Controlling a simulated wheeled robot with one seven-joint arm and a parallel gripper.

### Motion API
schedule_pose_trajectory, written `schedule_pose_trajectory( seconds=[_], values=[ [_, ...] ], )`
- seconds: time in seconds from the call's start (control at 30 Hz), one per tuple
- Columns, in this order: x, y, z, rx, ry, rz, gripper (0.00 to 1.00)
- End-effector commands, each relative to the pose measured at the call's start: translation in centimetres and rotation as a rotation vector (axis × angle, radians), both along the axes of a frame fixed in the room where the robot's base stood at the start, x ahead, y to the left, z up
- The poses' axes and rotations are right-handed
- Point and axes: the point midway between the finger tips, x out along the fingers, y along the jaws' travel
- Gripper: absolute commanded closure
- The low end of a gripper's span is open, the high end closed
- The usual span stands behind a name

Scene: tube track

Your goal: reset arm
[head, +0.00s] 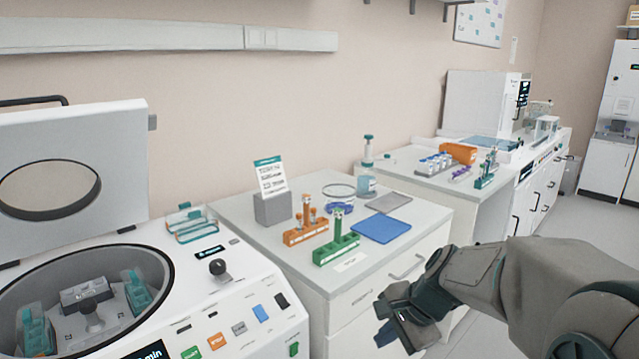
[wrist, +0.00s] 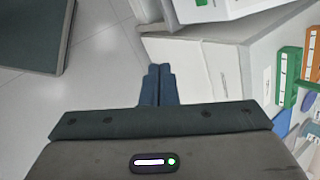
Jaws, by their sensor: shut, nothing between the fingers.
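My gripper (head: 388,334) hangs at the end of my arm in the lower right of the head view, in front of the drawers of the middle bench. In the wrist view its two blue fingers (wrist: 158,84) are together with nothing between them. It is apart from the bench and holds no object. Below the fingers the wrist view shows the pale floor and the white drawer fronts.
An open centrifuge (head: 90,290) stands at the left. The middle bench (head: 240,213) carries an orange rack (head: 305,234), a green rack (head: 337,250), a blue mat (head: 381,229) and a sign (head: 270,178). Another bench (head: 405,170) stands beyond. Floor (head: 590,210) at the right is clear.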

Motion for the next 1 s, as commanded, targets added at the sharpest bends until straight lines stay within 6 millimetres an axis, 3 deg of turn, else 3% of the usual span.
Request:
schedule_pose_trajectory(
  seconds=[0.03, 0.2, 0.4, 0.6, 1.0],
  values=[
    [-2.0, 0.3, 1.5, -0.070, -0.030, 0.111, 1.00],
    [-8.1, -0.1, 3.4, -0.310, -0.102, 0.490, 1.00],
    [-13.0, -1.5, 4.6, -0.531, -0.150, 0.840, 1.00],
    [-14.8, -2.4, 4.8, -0.625, -0.159, 0.990, 1.00],
    [-14.9, -2.5, 4.8, -0.628, -0.158, 0.995, 1.00]
  ],
)
